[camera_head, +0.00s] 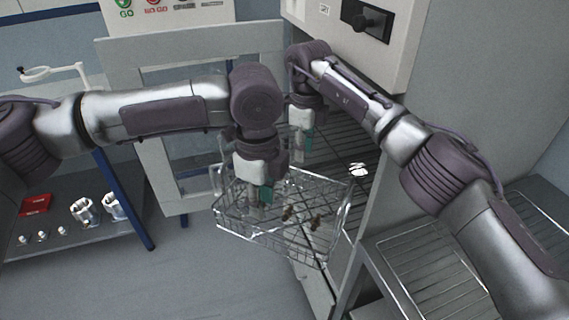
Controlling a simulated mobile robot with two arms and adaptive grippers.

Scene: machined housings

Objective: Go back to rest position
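A wire basket (290,252) is in the middle of the head view, in front of the open machine, with several small brown parts (316,222) in it. My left gripper (260,193) points down at the basket's left part, its teal-padded fingertips overlapping the basket. My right gripper (303,150) points down behind it, near the basket's far side. The fingertips are small and partly hidden, so I cannot tell whether either gripper is closed on the basket's wire. What supports the basket is also unclear.
The machine's door (185,190) stands open at the left, behind my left arm. A dark rack (350,165) shows inside the opening. A wire-topped shelf (430,270) is at the lower right. A bench (60,245) at the left holds metal housings (84,211) and a red box (36,204).

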